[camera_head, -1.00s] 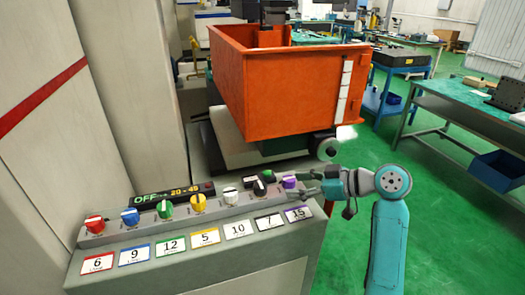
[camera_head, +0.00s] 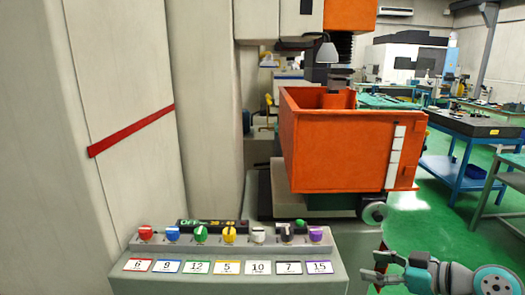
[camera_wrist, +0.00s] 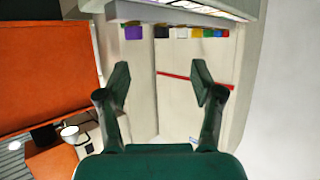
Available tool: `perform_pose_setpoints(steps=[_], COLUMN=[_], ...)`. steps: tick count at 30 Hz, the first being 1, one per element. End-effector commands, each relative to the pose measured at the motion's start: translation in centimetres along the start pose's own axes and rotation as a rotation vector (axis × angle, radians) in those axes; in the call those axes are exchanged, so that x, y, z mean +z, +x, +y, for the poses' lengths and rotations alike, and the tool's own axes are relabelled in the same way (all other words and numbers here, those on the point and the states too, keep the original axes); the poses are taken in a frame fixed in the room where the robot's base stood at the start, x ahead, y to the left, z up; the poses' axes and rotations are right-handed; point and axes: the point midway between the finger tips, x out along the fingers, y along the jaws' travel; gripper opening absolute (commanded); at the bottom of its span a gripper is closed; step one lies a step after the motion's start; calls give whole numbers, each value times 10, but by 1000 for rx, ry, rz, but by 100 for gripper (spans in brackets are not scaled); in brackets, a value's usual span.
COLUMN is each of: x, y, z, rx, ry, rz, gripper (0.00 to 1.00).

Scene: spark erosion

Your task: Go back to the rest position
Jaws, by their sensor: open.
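My gripper (camera_head: 376,274) is at the lower right of the head view, to the right of the control panel (camera_head: 232,271) and apart from it. In the wrist view my gripper (camera_wrist: 161,85) shows two dark green fingers spread apart, with nothing between them. The panel carries a row of coloured knobs, among them a red knob (camera_head: 145,233), a yellow knob (camera_head: 229,233) and a purple knob (camera_head: 316,235). Numbered labels lie in front of the knobs. The purple knob also shows at the top of the wrist view (camera_wrist: 133,33).
An orange tank (camera_head: 340,150) stands behind the panel, with a lamp (camera_head: 327,52) above it. A tall pale cabinet (camera_head: 120,100) is on the left. A blue cart (camera_head: 465,170) stands on the green floor at the right.

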Motion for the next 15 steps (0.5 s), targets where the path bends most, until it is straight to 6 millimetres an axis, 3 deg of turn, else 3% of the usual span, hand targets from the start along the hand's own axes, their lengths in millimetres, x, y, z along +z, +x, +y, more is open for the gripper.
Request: perform_pose_setpoints(steps=[15], x=[51], y=[31], z=[-19], rx=[87], ry=[141], rz=[24], gripper=[66])
